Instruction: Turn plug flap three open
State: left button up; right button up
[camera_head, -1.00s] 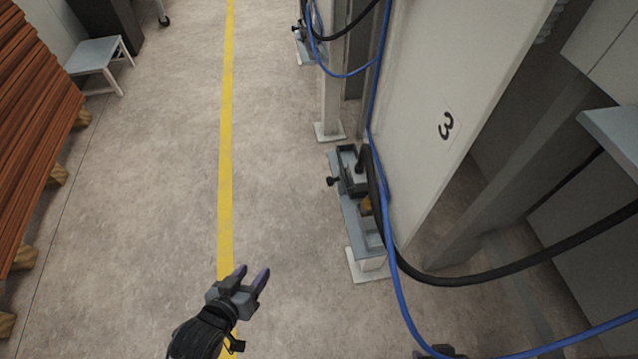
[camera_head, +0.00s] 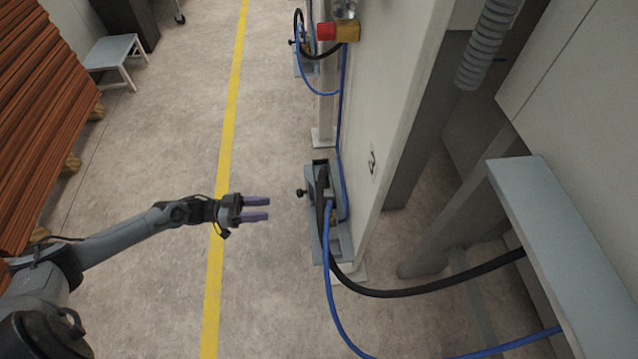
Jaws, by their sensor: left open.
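The number-three station is a pale cabinet panel (camera_head: 375,125) with a small "3" label (camera_head: 372,161) on it. At its foot, a grey bracket (camera_head: 314,240) holds a dark plug fitting with a black knob (camera_head: 301,193) on its left side. A black cable (camera_head: 400,292) and a blue hose (camera_head: 329,275) run into this fitting and hide part of it. I cannot make out the flap or its position. My left gripper (camera_head: 268,208) is open and empty, left of the knob and apart from it, fingers pointing right. My right gripper is not in view.
A similar fitting (camera_head: 306,65) stands farther back. A red and yellow switch box (camera_head: 338,31) sticks out from the panel. A grey shelf (camera_head: 545,230) is at right. The floor around the yellow line (camera_head: 222,170) is clear.

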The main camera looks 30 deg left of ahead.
aim_at(298, 193)
pick_arm(q)
notch_tip(298, 193, up, 4)
jog(key=w+a+m, duration=0.1)
jog(key=w+a, duration=0.1)
jog(key=b+x, duration=0.3)
jog(key=x, duration=0.6)
jog(key=shift+s+d+f, duration=0.15)
jog(key=shift+s, duration=0.05)
jog(key=shift+b+x, duration=0.45)
jog(key=shift+x, duration=0.45)
jog(key=shift+s, duration=0.1)
jog(key=shift+c, duration=0.5)
grip_shut()
